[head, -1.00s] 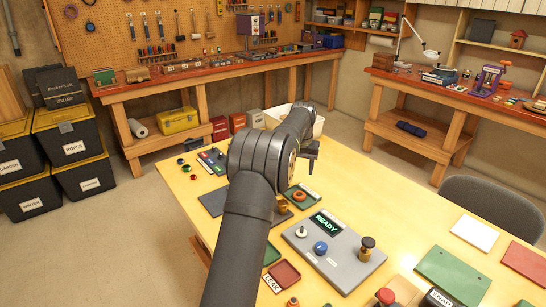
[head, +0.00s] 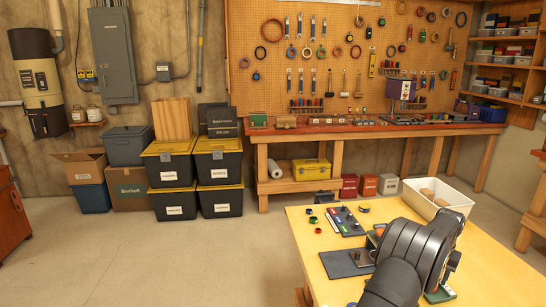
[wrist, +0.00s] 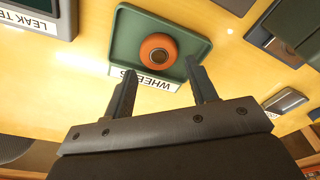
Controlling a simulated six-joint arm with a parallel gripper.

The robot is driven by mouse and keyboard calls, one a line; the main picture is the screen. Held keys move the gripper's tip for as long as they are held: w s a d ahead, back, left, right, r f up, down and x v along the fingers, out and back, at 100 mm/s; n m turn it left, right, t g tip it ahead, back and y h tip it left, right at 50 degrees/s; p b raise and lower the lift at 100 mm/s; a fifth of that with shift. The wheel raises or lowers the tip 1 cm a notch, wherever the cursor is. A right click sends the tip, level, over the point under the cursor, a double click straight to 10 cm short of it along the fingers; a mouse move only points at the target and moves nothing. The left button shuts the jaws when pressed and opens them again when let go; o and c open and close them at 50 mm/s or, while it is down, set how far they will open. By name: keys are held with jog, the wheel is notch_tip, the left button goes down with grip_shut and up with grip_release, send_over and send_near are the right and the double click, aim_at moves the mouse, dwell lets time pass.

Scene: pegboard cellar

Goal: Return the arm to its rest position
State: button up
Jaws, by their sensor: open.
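My arm shows at the lower right of the head view, reaching over the yellow table (head: 312,262). My gripper (wrist: 159,80) is open in the wrist view, with nothing between its two dark fingers. Beyond the fingertips lies a green tray (wrist: 196,28) with a label reading "WHEELS", shown upside down. An orange wheel (wrist: 150,42) with a metal hub sits in the tray. The fingers look apart from the wheel. In the head view my wrist hides much of the table's right part.
A grey panel labelled "LEAK TE…" (wrist: 58,24) lies beside the tray. Black storage boxes (head: 175,202) stand on the floor; open floor lies left of the table.

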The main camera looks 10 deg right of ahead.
jog(key=shift+r, duration=0.35)
